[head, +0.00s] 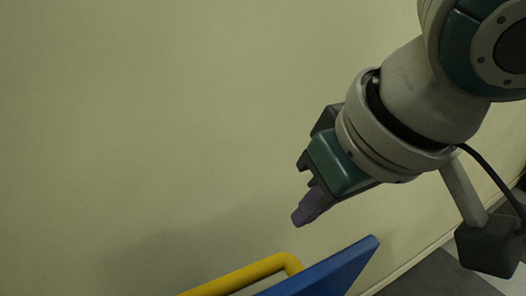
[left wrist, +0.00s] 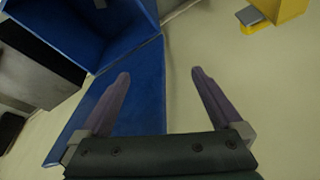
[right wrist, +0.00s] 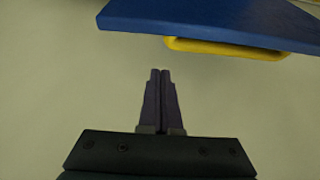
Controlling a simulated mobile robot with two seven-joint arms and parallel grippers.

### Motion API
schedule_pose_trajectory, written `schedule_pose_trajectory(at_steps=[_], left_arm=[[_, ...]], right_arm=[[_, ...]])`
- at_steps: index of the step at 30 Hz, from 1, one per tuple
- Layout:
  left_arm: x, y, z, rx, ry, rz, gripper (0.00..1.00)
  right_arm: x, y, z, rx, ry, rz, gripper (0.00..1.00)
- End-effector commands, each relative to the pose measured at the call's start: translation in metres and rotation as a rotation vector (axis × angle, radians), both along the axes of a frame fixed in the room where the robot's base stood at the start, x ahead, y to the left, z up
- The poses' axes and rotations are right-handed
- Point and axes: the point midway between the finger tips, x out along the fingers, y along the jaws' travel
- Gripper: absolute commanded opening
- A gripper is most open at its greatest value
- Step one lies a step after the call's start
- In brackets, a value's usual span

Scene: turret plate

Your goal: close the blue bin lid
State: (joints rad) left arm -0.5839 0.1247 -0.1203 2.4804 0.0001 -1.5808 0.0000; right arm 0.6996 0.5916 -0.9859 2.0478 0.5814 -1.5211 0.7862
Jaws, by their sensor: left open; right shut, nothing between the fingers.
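The blue lid (head: 335,272) shows at the bottom of the head view, tilted, with a yellow bar handle (head: 245,275) along it. In the right wrist view the lid (right wrist: 210,22) and its handle (right wrist: 225,48) cross the top, beyond my fingertips. My right gripper (head: 303,214) is shut and empty, above the lid in the head view and apart from it. In the left wrist view my left gripper (left wrist: 161,76) is open and empty. The open blue bin (left wrist: 115,30) is at the upper left there, with a flat blue panel (left wrist: 145,105) partly behind the left finger.
A plain pale wall (head: 150,120) fills most of the head view. A dark grey box-like thing (left wrist: 38,62) stands beside the bin in the left wrist view. A yellow object (left wrist: 283,10) is at the upper right, with pale clear floor below it.

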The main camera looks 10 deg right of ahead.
Motion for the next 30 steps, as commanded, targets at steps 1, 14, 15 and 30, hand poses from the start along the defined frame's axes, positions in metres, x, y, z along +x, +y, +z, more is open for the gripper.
schedule_pose_trajectory(at_steps=[1, 14, 15, 30], left_arm=[[0.0, 0.0, -0.005, -0.001, 0.0, 0.001, 1.0], [0.001, -0.002, 0.0, -0.009, -0.002, 0.007, 1.0], [0.001, -0.002, 0.0, -0.009, -0.003, 0.007, 1.0], [0.002, 0.0, -0.002, -0.002, -0.006, 0.002, 1.0]], right_arm=[[0.004, 0.002, -0.011, -0.001, 0.003, 0.0, 0.0], [-0.023, -0.008, -0.028, -0.001, -0.001, 0.003, 0.0], [-0.025, -0.008, -0.028, -0.001, -0.001, 0.002, 0.0], [-0.025, -0.008, -0.03, 0.002, -0.009, 0.002, 0.0]])
